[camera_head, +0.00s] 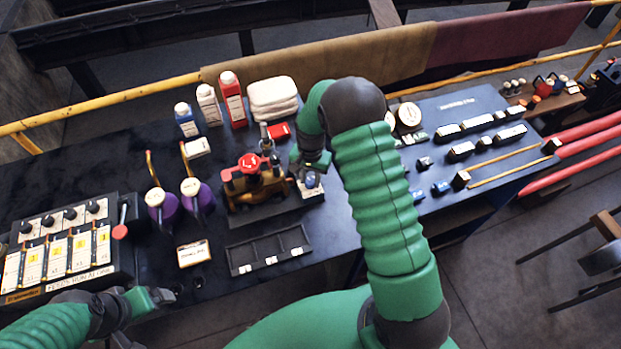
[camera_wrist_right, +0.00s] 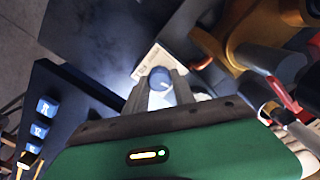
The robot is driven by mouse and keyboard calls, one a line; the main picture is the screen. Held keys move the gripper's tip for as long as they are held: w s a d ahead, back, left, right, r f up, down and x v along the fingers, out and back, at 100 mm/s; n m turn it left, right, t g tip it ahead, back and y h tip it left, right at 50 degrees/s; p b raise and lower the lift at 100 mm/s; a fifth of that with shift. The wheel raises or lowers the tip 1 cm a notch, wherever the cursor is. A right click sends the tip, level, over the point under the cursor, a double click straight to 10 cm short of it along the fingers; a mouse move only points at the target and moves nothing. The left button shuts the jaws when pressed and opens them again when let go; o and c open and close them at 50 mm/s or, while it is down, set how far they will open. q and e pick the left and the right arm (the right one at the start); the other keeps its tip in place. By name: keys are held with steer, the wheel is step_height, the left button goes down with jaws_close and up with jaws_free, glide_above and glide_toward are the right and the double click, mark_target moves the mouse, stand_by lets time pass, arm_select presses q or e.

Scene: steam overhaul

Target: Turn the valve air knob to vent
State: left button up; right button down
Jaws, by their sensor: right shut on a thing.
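The valve air knob is a small blue-grey round knob (camera_wrist_right: 161,79) on a pale plate (camera_wrist_right: 150,60), seen between my right fingertips in the right wrist view. In the head view the knob (camera_head: 311,180) sits on its small light block at the right end of the dark base that carries the brass and red valve (camera_head: 254,181). My right gripper (camera_wrist_right: 162,84) is shut on the knob; in the head view it comes down from above, partly hidden by my arm. My left gripper (camera_head: 150,298) is at the lower left, by the control panel; its finger gap is unclear.
A dark compartment tray (camera_head: 268,250) lies in front of the valve. Two purple oil cans (camera_head: 197,195) stand left of it. Bottles (camera_head: 232,98) and folded white cloths (camera_head: 273,98) are behind. A panel with a red-tipped lever (camera_head: 120,231) is at the left.

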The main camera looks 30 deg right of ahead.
steer(key=n, duration=0.4)
steer(key=shift+n, duration=0.3)
steer(key=shift+n+b, duration=0.35)
steer(key=shift+n, duration=1.95)
steer(key=c, duration=1.4)
jaws_free()
steer(key=o, duration=0.3)
steer(key=shift+s+r, duration=0.1)
steer(key=shift+o, duration=0.2)
